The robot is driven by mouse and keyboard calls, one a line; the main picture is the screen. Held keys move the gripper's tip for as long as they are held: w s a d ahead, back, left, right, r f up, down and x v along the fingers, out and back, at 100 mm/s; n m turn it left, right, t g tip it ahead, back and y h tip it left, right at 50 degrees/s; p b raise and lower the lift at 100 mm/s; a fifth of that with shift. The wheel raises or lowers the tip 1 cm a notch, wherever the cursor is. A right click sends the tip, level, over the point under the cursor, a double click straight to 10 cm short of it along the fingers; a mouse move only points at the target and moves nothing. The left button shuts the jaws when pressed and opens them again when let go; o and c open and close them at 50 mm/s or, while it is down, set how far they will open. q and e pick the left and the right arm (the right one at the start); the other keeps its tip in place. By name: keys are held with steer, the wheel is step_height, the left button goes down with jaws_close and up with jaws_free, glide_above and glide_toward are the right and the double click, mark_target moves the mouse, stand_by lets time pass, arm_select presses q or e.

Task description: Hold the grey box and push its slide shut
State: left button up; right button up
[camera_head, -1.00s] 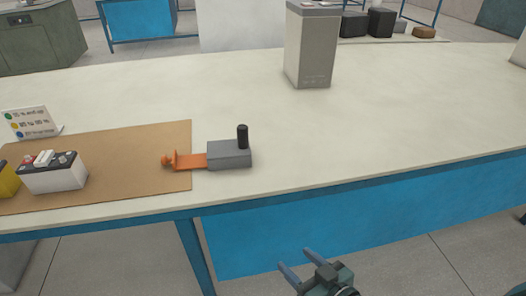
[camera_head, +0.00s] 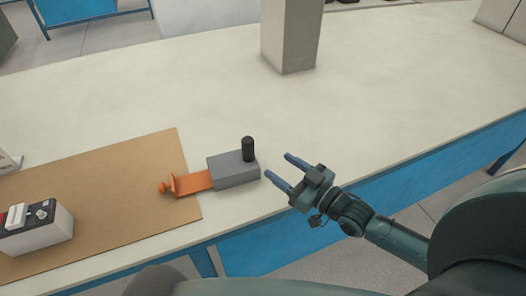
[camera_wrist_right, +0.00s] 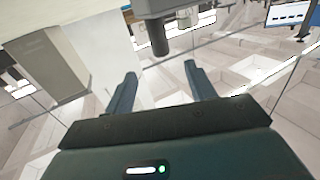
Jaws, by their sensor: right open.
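In the right wrist view the open fingers (camera_wrist_right: 160,72) show, with a grey block and dark post at the top that look like the box. My left gripper is not in view.
A brown mat (camera_head: 110,205) lies at the left with a white-and-dark battery (camera_head: 38,228) on it. A tall grey block (camera_head: 290,38) stands at the back. The table between it and the box is clear. The blue table front edge runs below the gripper.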

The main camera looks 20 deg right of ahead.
mark_target(253, 147)
steer(key=x, duration=1.2)
steer(key=shift+w+a, duration=0.15)
steer(key=shift+w, duration=0.05)
jaws_close()
stand_by(1.0)
